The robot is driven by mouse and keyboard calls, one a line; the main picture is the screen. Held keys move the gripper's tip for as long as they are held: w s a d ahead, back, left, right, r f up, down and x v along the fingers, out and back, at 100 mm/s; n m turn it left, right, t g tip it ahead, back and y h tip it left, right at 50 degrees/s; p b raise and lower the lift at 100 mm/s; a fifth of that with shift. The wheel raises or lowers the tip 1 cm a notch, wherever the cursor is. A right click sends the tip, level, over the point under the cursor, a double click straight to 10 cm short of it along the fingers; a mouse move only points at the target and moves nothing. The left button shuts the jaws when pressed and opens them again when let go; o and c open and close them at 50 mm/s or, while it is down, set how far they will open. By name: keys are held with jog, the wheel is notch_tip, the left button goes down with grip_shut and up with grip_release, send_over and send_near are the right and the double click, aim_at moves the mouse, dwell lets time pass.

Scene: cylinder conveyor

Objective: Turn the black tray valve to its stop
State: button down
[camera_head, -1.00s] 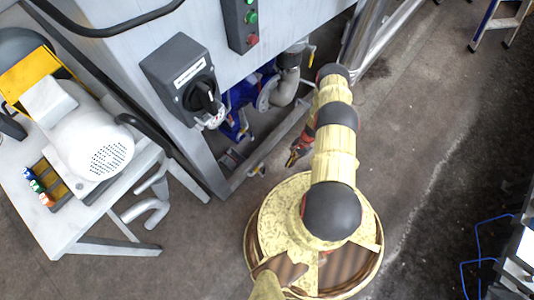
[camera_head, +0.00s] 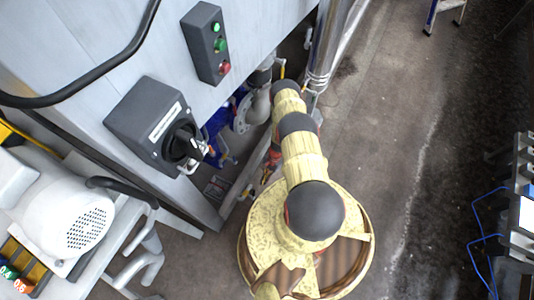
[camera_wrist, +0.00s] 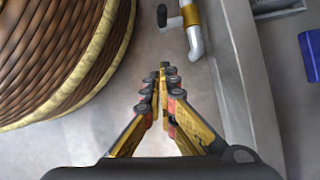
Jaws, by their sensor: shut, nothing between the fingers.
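A black valve handle (camera_wrist: 162,15) sticks out at the top of the wrist view, on a pale pipe (camera_wrist: 194,38) with a yellow band, beside the grey tray-like edge (camera_wrist: 232,75). In the head view a small valve (camera_head: 247,191) shows at the low edge of the machine, too small to tell its handle position. My gripper (camera_wrist: 165,68) is shut and empty. Its fingertips are below the handle in the wrist picture and look apart from it. In the head view my gripper (camera_head: 272,160) is partly hidden by my arm.
A grey switch box (camera_head: 160,125) with a black knob and a button box (camera_head: 210,45) are on the machine wall. A white motor (camera_head: 75,210) stands on a bench at left. Blue pumps and pipes (camera_head: 245,110) lie under the machine.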

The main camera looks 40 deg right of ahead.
jog(key=shift+s+a, duration=0.2)
jog(key=shift+a, duration=0.9)
jog(key=shift+s+a, duration=0.2)
jog(key=shift+a, duration=0.9)
jog(key=a+p, duration=0.1)
jog(key=p, duration=0.2)
jog(key=a+r+h+p, duration=0.1)
jog(key=p, duration=0.2)
jog(key=shift+s+t, duration=0.3)
jog(key=shift+s, duration=0.1)
jog(key=d+f+p+v, duration=0.1)
jog(key=d+p+v, duration=0.1)
jog(key=v, duration=0.9)
jog(key=shift+w+d+r, duration=0.2)
jog(key=shift+d+r, duration=0.05)
jog(key=shift+s, duration=0.1)
